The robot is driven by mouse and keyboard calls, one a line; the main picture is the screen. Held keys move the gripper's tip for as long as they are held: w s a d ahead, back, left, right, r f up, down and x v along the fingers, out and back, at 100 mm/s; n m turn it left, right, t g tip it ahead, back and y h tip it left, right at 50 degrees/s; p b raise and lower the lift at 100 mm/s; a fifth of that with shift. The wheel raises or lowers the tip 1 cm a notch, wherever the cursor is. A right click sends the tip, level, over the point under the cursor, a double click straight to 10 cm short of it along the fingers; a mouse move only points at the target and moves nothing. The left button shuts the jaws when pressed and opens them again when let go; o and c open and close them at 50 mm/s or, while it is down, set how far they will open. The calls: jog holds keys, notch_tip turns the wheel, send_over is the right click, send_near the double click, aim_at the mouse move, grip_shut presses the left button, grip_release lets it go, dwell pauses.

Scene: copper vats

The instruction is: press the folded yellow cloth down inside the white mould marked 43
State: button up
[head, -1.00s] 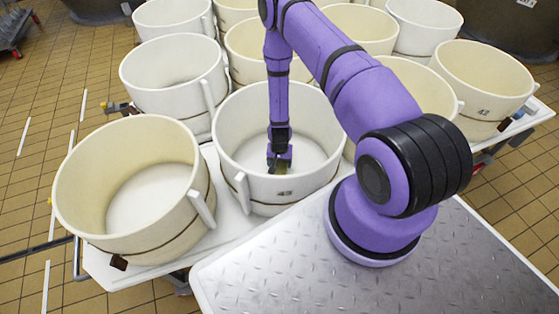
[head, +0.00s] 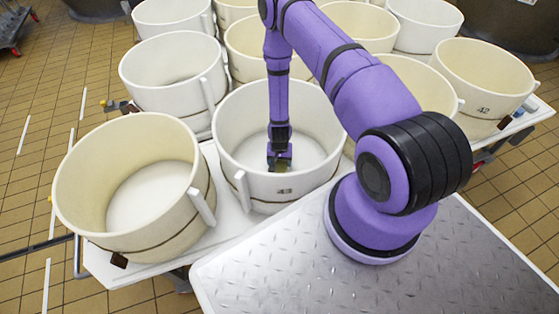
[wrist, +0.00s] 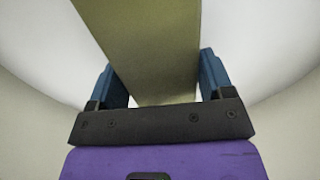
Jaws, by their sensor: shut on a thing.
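The white mould marked 43 (head: 312,181) stands upright in the front row, with its number on the near outer wall. My gripper (head: 279,161) is down inside it, pointing downward near the mould's floor. In the wrist view, the folded yellow cloth (wrist: 150,40) is a flat olive-yellow strip between the two blue fingers of my gripper (wrist: 160,63). The fingers are shut on it and it extends beyond them. In the head view, only a small dark yellowish bit shows at the fingertips. I cannot tell whether the cloth touches the mould's floor.
A cream mould (head: 68,205) stands close on the left, and a white mould (head: 140,68) behind it. The mould marked 42 (head: 470,85) stands at the right. Several more moulds crowd behind. The mould's floor around my gripper looks clear.

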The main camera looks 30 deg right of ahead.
jog(key=shift+f, duration=0.8)
dwell(1.3)
jog(key=o, duration=1.1)
jog(key=shift+c, duration=0.2)
jog(key=shift+r, duration=0.1)
notch_tip(320, 180, up, 11)
jog(key=shift+f, duration=0.2)
